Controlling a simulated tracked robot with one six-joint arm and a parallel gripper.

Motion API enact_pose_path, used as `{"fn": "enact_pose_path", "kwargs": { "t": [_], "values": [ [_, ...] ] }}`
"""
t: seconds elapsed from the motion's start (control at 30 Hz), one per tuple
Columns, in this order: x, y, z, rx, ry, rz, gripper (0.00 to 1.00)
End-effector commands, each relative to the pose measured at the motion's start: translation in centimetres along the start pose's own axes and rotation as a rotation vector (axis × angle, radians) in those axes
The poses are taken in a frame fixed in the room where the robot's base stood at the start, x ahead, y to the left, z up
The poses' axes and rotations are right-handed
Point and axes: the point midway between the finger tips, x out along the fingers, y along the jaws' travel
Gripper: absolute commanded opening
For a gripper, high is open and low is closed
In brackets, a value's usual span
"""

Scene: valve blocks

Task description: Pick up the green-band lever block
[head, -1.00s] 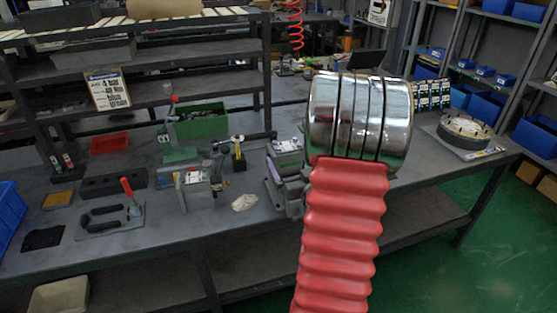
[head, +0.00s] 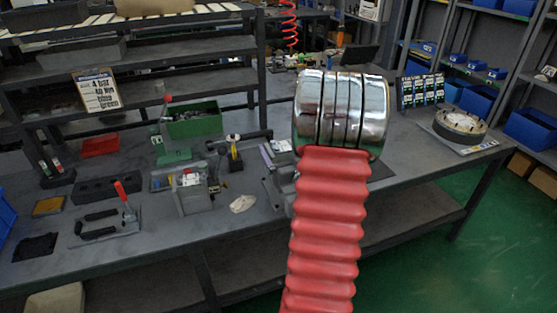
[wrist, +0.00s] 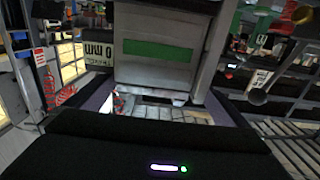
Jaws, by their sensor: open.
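The green-band lever block fills the upper middle of the wrist view as a grey block with a wide green band (wrist: 158,50) across its face. Its lever cannot be made out there. My gripper (wrist: 165,103) is open, with its dark jaws at the lower left and right of the block in the wrist view. I cannot tell whether they touch it. In the head view my red, chrome-ended arm hides the gripper and most of a grey block (head: 276,190) on the bench.
Another grey valve block (head: 191,192) stands to the left, near a white cloth (head: 242,203) and a red-handled clamp (head: 108,219). A green bin (head: 194,122) is behind them. A round fixture (head: 460,125) lies far right on the bench (head: 150,262).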

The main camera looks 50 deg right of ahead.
Motion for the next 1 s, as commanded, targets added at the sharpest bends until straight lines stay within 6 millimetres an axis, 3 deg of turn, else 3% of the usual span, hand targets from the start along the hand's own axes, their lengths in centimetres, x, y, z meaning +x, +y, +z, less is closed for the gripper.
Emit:
{"fn": "enact_pose_path", "kwargs": {
  "t": [0.67, 1.0],
  "values": [
    [0.51, 0.22, -0.04, 0.0, 0.0, 0.0, 0.99],
    [0.53, 0.14, -0.04, 0.0, 0.0, -0.001, 0.75]
  ]
}}
